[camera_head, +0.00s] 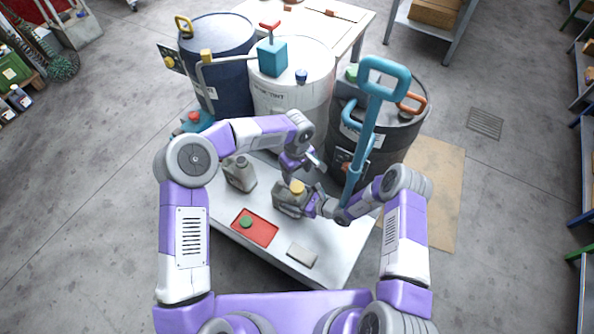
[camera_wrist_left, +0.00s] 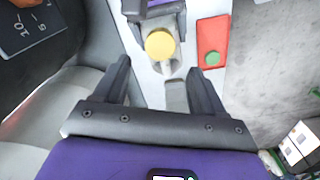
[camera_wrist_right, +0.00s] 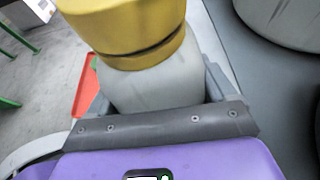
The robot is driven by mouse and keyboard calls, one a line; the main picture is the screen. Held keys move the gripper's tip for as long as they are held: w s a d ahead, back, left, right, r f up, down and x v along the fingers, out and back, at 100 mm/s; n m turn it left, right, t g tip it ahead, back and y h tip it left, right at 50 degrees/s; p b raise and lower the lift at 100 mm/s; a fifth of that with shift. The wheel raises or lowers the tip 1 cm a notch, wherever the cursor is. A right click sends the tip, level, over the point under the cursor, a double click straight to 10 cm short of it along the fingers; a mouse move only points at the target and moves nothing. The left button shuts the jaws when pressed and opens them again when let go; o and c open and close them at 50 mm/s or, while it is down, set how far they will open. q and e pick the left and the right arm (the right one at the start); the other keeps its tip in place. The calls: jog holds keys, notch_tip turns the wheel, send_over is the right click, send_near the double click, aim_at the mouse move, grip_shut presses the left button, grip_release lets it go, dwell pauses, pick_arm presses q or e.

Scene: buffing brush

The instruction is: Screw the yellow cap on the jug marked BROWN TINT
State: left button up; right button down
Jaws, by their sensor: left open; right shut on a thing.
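A grey jug (camera_head: 288,203) stands on the white table, with the yellow cap (camera_head: 297,187) on top of its neck. I cannot read a mark on it. My right gripper (camera_head: 315,206) is shut on this jug from the right. In the right wrist view the cap (camera_wrist_right: 130,28) sits over the pale neck with a dark line under its rim; I cannot tell how tightly it sits. My left gripper (camera_head: 304,167) is open and empty just behind and above the cap. In the left wrist view the cap (camera_wrist_left: 160,44) lies beyond the open fingertips.
A second grey jug (camera_head: 240,174) stands to the left on the table. A red tray (camera_head: 265,238) holds a green cap (camera_head: 246,222); a pale block (camera_head: 301,255) lies nearby. Blue (camera_head: 217,40), white (camera_head: 291,97) and dark (camera_head: 397,137) drums stand close behind.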

aim_at(297, 186)
pick_arm(q)
jog(key=shift+f, duration=4)
